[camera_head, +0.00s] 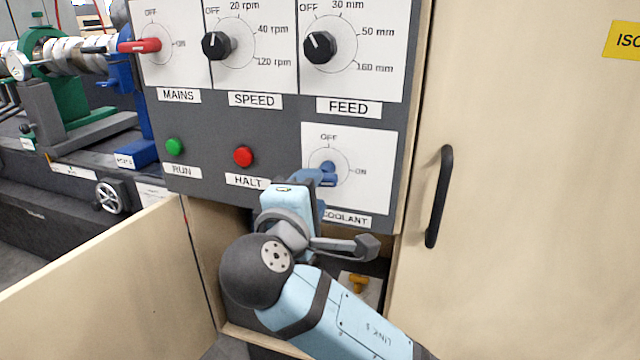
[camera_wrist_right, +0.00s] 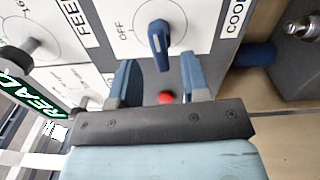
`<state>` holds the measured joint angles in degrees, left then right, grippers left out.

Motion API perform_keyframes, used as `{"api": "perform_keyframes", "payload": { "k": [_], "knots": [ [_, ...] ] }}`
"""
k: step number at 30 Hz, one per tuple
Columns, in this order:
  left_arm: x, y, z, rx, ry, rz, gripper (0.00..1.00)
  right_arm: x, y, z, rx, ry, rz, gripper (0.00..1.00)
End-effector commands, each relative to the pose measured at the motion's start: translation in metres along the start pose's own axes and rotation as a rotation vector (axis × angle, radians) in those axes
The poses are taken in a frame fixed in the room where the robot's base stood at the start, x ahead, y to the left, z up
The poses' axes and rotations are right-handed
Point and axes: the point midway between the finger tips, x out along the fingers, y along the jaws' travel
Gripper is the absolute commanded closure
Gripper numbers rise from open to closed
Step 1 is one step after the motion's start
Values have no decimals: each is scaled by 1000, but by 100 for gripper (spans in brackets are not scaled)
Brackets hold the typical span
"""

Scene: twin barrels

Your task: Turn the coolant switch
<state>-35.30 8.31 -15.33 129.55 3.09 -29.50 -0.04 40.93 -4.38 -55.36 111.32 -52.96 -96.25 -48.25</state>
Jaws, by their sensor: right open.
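The coolant switch (camera_head: 328,167) is a blue knob on a white plate marked OFF at the top and ON at the right, low on the grey panel. My right gripper (camera_head: 316,180) is in front of it and partly covers it in the head view. In the right wrist view the switch (camera_wrist_right: 159,45) is just beyond the two open blue fingers (camera_wrist_right: 160,80), roughly in line with the gap between them. I see no clear grip on it. My left gripper is not in view.
The red HALT button (camera_head: 243,156) and green RUN button (camera_head: 174,146) are left of the switch. SPEED (camera_head: 215,45) and FEED (camera_head: 319,47) knobs and a red MAINS handle (camera_head: 139,45) are above. A door with a black handle (camera_head: 439,196) stands at the right.

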Motion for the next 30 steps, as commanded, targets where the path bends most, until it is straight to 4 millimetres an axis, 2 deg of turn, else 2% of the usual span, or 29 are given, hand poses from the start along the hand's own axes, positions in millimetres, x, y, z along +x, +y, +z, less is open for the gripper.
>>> {"api": "perform_keyframes", "payload": {
  "k": [3, 9, 19, 20, 24, 25, 30],
  "knots": [
    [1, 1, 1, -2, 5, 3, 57, 21, -1, 1, -2, -3, 1, 57],
    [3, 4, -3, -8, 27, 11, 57, 41, 0, 0, 0, -1, 0, 57],
    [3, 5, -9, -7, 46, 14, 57, 44, 0, 0, 0, 0, 0, 57],
    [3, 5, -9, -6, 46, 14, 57, 44, 0, 0, 0, 0, 0, 60],
    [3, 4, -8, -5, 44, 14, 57, 44, 0, 0, 0, 0, 0, 92],
    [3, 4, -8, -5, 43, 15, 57, 44, 0, 0, 0, 0, 0, 96],
    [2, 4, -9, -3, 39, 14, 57, 44, 0, 0, 29, 1, -2, 96]
  ]
}}
